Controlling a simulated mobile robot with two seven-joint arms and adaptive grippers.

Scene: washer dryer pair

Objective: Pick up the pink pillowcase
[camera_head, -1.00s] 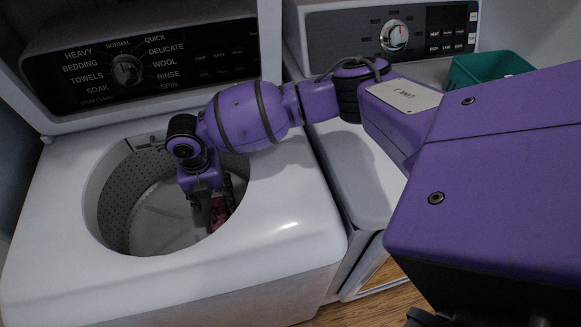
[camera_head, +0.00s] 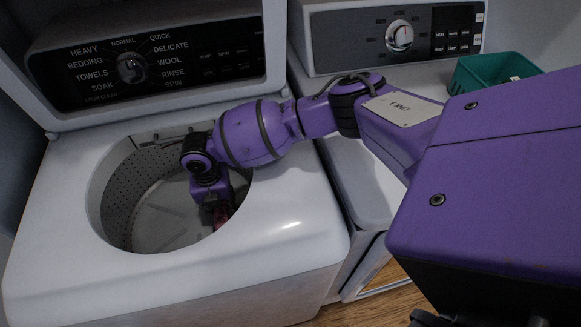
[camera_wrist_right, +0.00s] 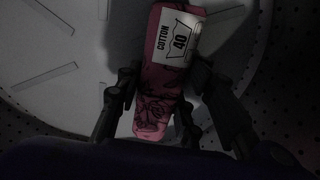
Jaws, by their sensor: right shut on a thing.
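The pink pillowcase (camera_wrist_right: 158,95) has dark line patterns and a white label reading "COTTON 40". It is in the washer drum, and part of it shows in the head view (camera_head: 222,216). My right gripper (camera_wrist_right: 158,110) reaches down into the drum, with its fingers shut on the pillowcase from both sides. In the head view my right gripper (camera_head: 216,205) partly hides the pillowcase. I cannot tell whether the pillowcase touches the drum floor. My left gripper is not in view.
The open washer (camera_head: 285,222) has a round drum mouth, whose rim surrounds my right wrist. A dryer (camera_head: 350,170) stands close on the right, with a teal basket (camera_head: 480,72) on top at the back. Control panels rise behind both machines.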

